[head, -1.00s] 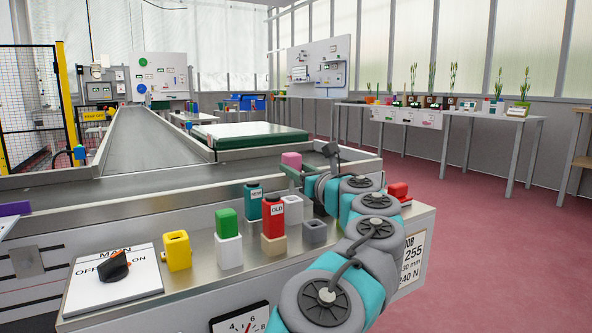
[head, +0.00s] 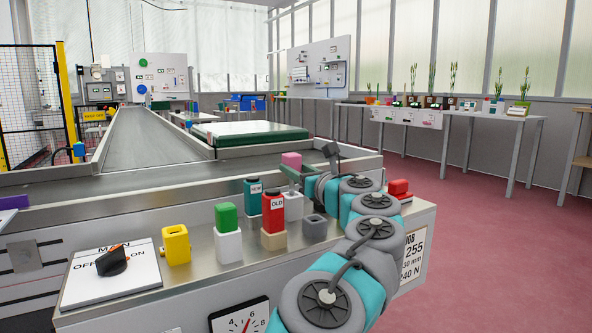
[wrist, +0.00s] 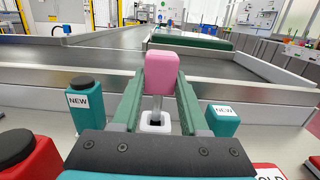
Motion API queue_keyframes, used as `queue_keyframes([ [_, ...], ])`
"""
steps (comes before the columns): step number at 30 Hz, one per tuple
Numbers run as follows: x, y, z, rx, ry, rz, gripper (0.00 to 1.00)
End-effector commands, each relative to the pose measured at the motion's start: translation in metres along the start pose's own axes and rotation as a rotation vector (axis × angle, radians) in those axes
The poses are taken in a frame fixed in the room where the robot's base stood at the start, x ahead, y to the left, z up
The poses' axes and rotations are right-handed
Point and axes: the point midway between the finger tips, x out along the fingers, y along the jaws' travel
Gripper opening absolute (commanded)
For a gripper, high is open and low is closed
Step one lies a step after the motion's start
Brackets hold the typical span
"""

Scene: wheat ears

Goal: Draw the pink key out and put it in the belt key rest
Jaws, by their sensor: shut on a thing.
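The pink key (head: 291,159) is between the two green fingers of my gripper (head: 301,173), which are shut on it. In the wrist view the pink key (wrist: 162,72) stands upright, its pale shaft pointing down. Below it is a white socket (wrist: 155,122) with a dark hole. I cannot tell whether the shaft's tip is still inside the hole. In the head view the white socket (head: 293,207) shows partly behind the red OLD key. A grey holder (head: 314,228) and a yellow holder (head: 176,245) have open tops. I cannot tell which is the belt key rest.
The main switch (head: 112,260) is at the left. The conveyor belt (head: 150,140) lies behind.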

Motion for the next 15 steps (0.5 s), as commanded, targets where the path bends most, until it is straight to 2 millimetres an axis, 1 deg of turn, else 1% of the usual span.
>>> queue_keyframes([
  [15, -0.0008, 0.0000, -0.0120, 0.001, 0.000, 0.000, 0.00],
])
